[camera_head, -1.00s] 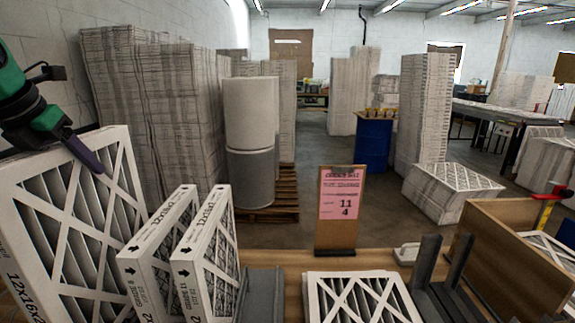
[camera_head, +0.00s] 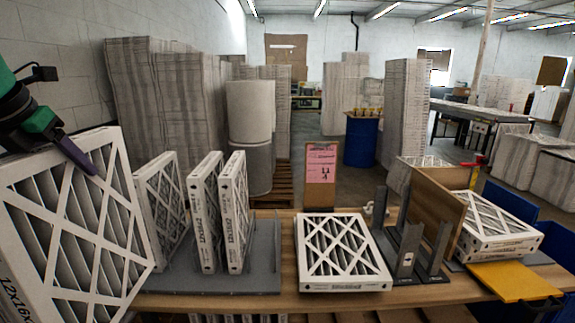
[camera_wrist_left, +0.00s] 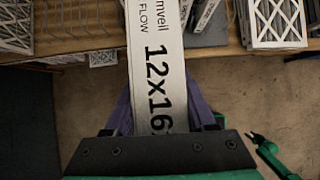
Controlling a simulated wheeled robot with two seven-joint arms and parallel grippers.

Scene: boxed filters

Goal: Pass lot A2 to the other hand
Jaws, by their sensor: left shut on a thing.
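My left gripper (camera_head: 82,155) is shut on a large white pleated filter (camera_head: 72,225) at the left of the head view. The filter stands tilted, with its criss-cross face showing and "12x16" printed on its edge. In the left wrist view, the purple fingers of my left gripper (camera_wrist_left: 160,112) lie on both sides of the filter's printed edge (camera_wrist_left: 155,60). No "A2" mark is legible, so I cannot tell from print which filter is that lot.
A grey rack (camera_head: 262,260) on the wooden table holds several upright filters (camera_head: 205,215). Another filter (camera_head: 340,250) lies flat at the middle. A pink card (camera_head: 321,165) stands behind it. Grey uprights (camera_head: 408,245), a wooden divider (camera_head: 432,205) and a yellow panel (camera_head: 510,281) are right.

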